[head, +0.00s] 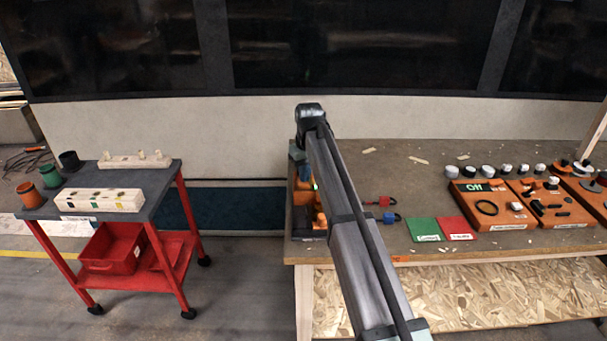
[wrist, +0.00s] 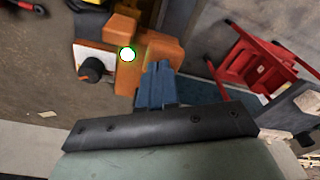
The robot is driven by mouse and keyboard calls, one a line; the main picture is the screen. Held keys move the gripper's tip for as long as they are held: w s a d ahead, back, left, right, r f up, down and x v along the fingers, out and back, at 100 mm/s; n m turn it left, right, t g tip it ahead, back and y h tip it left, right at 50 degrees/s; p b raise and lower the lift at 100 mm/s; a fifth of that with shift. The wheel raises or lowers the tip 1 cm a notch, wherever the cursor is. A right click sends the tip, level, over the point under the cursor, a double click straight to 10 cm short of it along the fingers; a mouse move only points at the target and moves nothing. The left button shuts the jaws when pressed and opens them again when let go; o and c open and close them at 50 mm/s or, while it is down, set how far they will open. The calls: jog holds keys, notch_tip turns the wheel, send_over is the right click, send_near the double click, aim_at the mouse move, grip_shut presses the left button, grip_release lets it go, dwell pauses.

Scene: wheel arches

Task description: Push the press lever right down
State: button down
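The orange press (head: 303,196) stands at the left end of the workbench, partly hidden behind my arm in the head view. In the wrist view the press (wrist: 163,52) shows orange blocks, a lit green lamp (wrist: 127,54) and a pale panel with a black knob (wrist: 91,70). I cannot clearly pick out the lever. My gripper (wrist: 158,70) has blue fingers close together, with nothing seen between them. The fingertips overlap the orange body in the wrist view; I cannot tell whether they touch it. In the head view the gripper (head: 297,153) is above the press, mostly hidden.
The workbench (head: 400,165) carries padlocks (head: 384,202), a green mat (head: 424,230), a red mat (head: 456,228) and orange trays (head: 490,205) to the right. A red trolley (head: 165,265) with a grey top stands at left, with open floor between it and the bench.

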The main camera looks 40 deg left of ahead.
aim_at(309, 186)
jog(key=shift+s+d+r, duration=0.2)
jog(key=shift+s+d, duration=0.05)
jog(key=shift+d, duration=0.5)
jog(key=shift+s+d+r, duration=0.2)
jog(key=shift+d, duration=0.5)
notch_tip(309, 186, up, 14)
jog(key=d, duration=0.1)
jog(key=shift+s+d, duration=0.15)
jog(key=shift+f, duration=0.1)
